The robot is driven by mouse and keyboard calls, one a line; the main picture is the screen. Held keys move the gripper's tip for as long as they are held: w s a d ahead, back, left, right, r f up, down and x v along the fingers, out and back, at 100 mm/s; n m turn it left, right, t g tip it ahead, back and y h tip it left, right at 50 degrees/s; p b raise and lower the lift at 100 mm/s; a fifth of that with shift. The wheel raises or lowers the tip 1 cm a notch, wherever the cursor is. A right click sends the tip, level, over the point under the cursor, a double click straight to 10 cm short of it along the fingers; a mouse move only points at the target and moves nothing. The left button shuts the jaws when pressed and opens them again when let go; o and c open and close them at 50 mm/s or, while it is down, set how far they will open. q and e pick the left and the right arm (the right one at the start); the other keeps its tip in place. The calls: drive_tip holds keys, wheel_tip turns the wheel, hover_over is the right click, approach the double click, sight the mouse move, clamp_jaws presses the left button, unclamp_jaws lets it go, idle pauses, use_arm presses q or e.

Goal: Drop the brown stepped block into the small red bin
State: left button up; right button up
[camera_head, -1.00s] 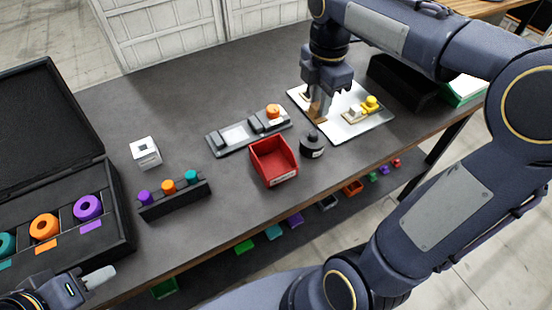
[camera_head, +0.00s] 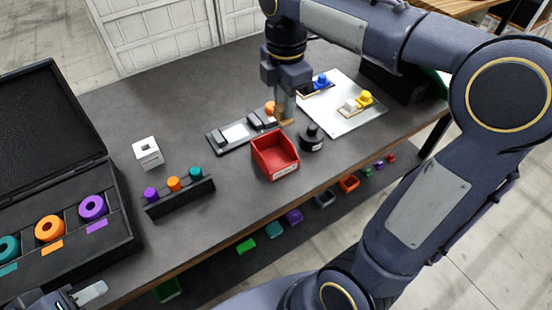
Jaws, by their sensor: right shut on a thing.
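The small red bin (camera_head: 275,157) stands near the front middle of the dark table. My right gripper (camera_head: 283,112) is shut on the brown stepped block (camera_head: 287,121). It holds the block above the table, just behind and slightly right of the bin, in front of part of a grey fixture. The gripper hides much of the block. My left gripper (camera_head: 90,293) is at the lower left corner, beside the black case, mostly cut off by the frame; its opening does not show.
A black round weight (camera_head: 311,138) stands right of the bin. A grey fixture (camera_head: 232,137) with an orange knob lies behind it. A silver plate (camera_head: 350,118) holds blue and yellow pieces. A black peg rack (camera_head: 181,198), white cube (camera_head: 147,152) and open black case (camera_head: 125,220) are left.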

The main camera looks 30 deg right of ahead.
drive_tip(key=shift+f+b, duration=1.55)
drive_tip(key=shift+f, duration=0.45)
drive_tip(key=o, duration=1)
drive_tip(key=shift+o, duration=0.2)
drive_tip(key=shift+r, duration=0.1)
wheel_tip(320, 180, up, 8)
drive_tip(key=shift+f+p, duration=0.15)
drive_tip(key=shift+p, duration=0.55)
